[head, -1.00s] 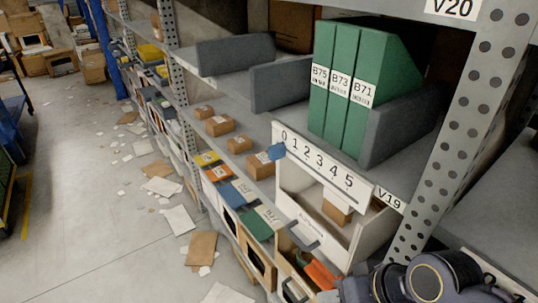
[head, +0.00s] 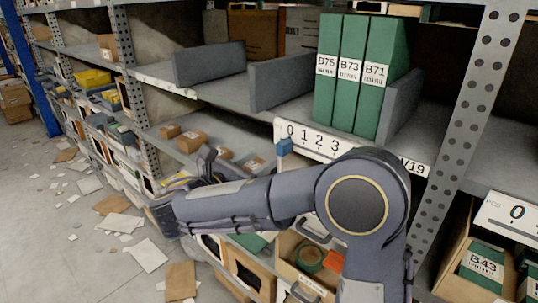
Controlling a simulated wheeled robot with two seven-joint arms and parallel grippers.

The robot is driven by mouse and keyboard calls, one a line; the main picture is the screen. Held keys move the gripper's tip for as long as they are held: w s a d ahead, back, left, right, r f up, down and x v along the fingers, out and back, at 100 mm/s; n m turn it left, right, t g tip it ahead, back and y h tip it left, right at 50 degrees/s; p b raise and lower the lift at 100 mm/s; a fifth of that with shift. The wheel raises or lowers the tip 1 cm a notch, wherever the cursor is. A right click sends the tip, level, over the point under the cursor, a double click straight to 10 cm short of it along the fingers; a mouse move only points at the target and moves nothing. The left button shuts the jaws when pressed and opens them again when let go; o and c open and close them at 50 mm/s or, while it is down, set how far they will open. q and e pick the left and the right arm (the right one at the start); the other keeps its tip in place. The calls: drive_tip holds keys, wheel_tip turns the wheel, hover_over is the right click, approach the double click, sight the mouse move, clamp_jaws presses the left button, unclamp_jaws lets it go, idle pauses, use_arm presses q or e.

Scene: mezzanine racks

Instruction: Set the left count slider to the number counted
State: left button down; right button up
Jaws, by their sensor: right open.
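The left count slider is a blue knob (head: 285,146) at the left end of a white number strip (head: 331,148), by the 0. The strip's digits 0 to 3 show; its right part is hidden behind my right arm. My right gripper (head: 207,164) is open and empty, left of the knob and apart from it, in front of the lower shelf. Small brown boxes (head: 193,142) stand on the shelf to the left of the strip; my arm may hide some. My left gripper is not in view.
Green binders (head: 352,75) and grey dividers (head: 281,80) stand on the shelf above the strip. A perforated post (head: 470,105) rises at the right. Another strip with a 0 (head: 515,211) is at the far right. Papers litter the open floor at left.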

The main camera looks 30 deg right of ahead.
sight(279, 150)
drive_tip(key=x, duration=0.7)
drive_tip(key=shift+d, duration=0.3)
drive_tip(key=shift+c, duration=0.3)
clamp_jaws()
